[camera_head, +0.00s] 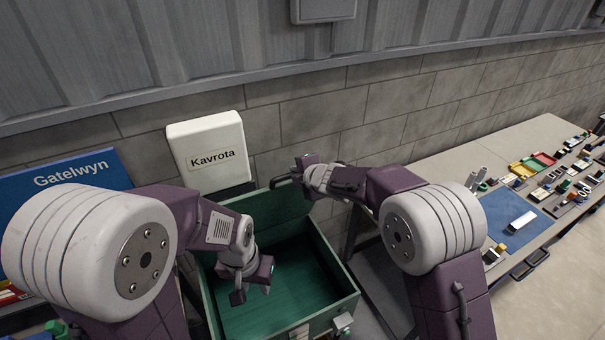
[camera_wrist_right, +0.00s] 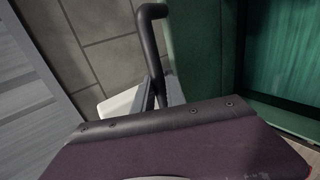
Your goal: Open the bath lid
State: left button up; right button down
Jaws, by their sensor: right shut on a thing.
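The bath is a green open-topped box (camera_head: 339,271) in the middle of the head view. Its green lid (camera_head: 272,211) stands raised at the back edge, and the inside of the bath shows. A dark bar handle (camera_head: 281,181) is on the lid's upper edge; it also shows in the right wrist view (camera_wrist_right: 147,32). My right gripper (camera_head: 297,177) is shut on this handle, and its fingers (camera_wrist_right: 160,92) close around the bar in the wrist view. My left gripper (camera_head: 252,292) hangs over the bath's inside, its fingers apart with nothing seen between them.
A white Kavrota box (camera_head: 207,150) stands behind the bath, near the block wall (camera_head: 320,115). A blue Gatelwyn panel (camera_head: 65,180) is at the left. A bench (camera_head: 470,150) with a blue mat (camera_head: 507,222), trays and several small parts stands at the right.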

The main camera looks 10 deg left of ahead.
jog(key=shift+w, duration=0.1)
dwell(0.3)
jog(key=c, duration=1.5)
grip_release()
jog(key=shift+c, duration=0.2)
jog(key=shift+o, duration=0.9)
jog(key=shift+w+a, duration=0.15)
jog(key=v, duration=0.9)
jog(key=shift+f, duration=0.1)
